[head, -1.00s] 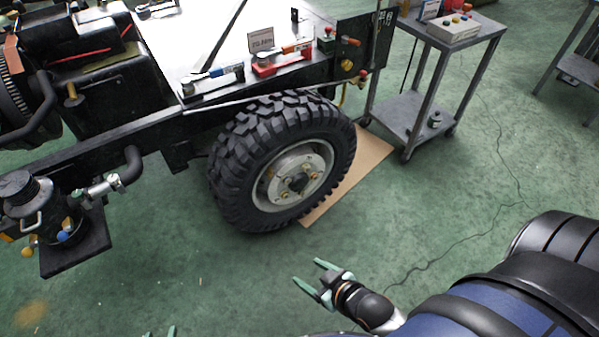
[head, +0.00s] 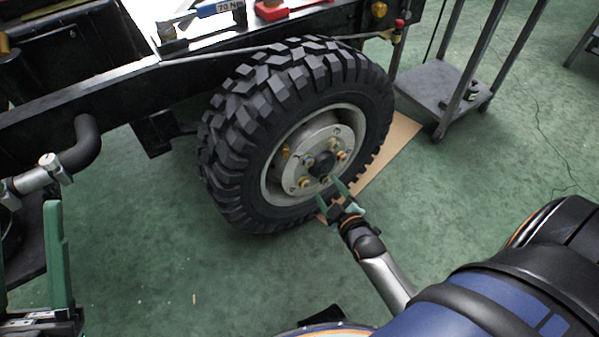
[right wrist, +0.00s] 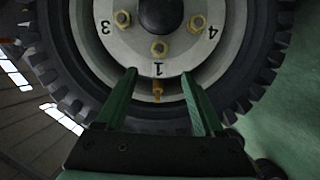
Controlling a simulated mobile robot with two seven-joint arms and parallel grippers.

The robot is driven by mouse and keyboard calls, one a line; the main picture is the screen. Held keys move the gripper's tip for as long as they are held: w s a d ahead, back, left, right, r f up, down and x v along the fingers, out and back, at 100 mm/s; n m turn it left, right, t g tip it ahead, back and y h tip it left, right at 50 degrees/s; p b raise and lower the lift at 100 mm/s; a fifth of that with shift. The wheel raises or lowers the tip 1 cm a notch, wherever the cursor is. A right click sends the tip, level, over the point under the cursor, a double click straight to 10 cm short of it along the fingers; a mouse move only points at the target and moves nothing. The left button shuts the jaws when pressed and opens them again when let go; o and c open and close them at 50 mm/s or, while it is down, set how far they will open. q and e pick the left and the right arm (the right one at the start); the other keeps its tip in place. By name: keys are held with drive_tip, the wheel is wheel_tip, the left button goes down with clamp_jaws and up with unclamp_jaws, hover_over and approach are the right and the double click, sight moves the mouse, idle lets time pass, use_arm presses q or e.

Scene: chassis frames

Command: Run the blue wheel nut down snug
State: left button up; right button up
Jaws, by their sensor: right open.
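The wheel (head: 262,108) has a black knobby tyre and a pale steel rim around a dark hub. Several brass-coloured nuts sit around the hub. My left gripper (head: 30,235) is open at the left edge, partly cut off.
The vehicle's chassis rail (head: 95,103) runs above and left of the wheel. A pipe elbow (head: 84,143) sticks out at the left. A brown board (head: 388,150) lies under the wheel. A metal cart (head: 440,88) stands to the right. Green floor is clear in front.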

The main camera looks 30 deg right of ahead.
sight(310, 163)
drive_tip(key=b+x, duration=0.5)
drive_tip(key=x, duration=0.6)
drive_tip(key=shift+w+d+f+b, duration=0.1)
drive_tip(key=shift+w+f+b, duration=0.15)
drive_tip(key=shift+b, duration=0.05)
drive_tip(key=shift+w+d, duration=0.15)
drive_tip(key=shift+w, duration=0.45)
drive_tip(key=shift+c, duration=0.2)
clamp_jaws()
